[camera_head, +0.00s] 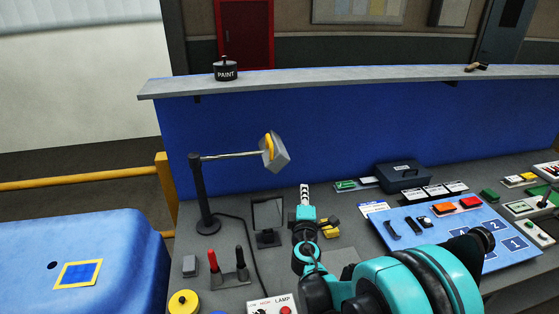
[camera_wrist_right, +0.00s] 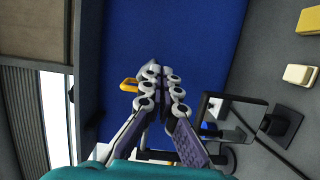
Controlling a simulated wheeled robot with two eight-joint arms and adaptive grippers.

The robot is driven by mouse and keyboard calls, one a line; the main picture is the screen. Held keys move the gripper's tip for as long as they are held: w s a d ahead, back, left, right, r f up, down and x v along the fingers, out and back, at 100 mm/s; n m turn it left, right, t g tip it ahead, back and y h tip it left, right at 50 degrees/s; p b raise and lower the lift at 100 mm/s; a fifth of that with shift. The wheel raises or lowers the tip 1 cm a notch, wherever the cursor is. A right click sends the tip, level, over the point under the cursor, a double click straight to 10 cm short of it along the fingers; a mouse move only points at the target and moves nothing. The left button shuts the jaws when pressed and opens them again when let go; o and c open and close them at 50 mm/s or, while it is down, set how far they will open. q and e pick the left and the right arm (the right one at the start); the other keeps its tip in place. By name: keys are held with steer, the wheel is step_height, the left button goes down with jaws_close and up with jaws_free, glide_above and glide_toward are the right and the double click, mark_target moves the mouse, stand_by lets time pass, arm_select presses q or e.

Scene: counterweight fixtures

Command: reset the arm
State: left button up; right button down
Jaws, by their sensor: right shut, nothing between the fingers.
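A black post (camera_head: 201,190) stands on the grey bench and carries a thin rod (camera_head: 235,155) that runs right, nearly level. At the rod's end is a grey block (camera_head: 281,154) with a yellow ring-like part (camera_head: 268,146). My right gripper (camera_head: 305,190) is shut and empty, upright over the bench, right of and below the block, apart from it. In the wrist view its fingers (camera_wrist_right: 160,72) are together, with a yellow part (camera_wrist_right: 129,85) beside them. My left gripper is out of view.
A dark square frame (camera_head: 267,217) stands between post and gripper. Red and black handles (camera_head: 228,265) and a LAMP box (camera_head: 271,305) are in front. A blue panel (camera_head: 455,235) with switches lies right. A PAINT tin (camera_head: 226,69) sits on the ledge behind.

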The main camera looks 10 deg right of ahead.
steer(key=s+d+f+m+g+b, duration=0.25)
steer(key=s+f+m, duration=0.2)
steer(key=s, duration=0.25)
steer(key=s+d+f+m+g+b, duration=0.25)
steer(key=s+m+b, duration=0.2)
steer(key=s, duration=0.25)
steer(key=s+a+f+m+g+y+b, duration=0.2)
steer(key=s+a+f, duration=0.3)
steer(key=s, duration=0.3)
steer(key=s+a+f+m+g+y+b, duration=0.3)
steer(key=s+a+f, duration=0.2)
steer(key=s+f, duration=0.3)
steer(key=shift+s, duration=0.3)
steer(key=shift+f, duration=0.1)
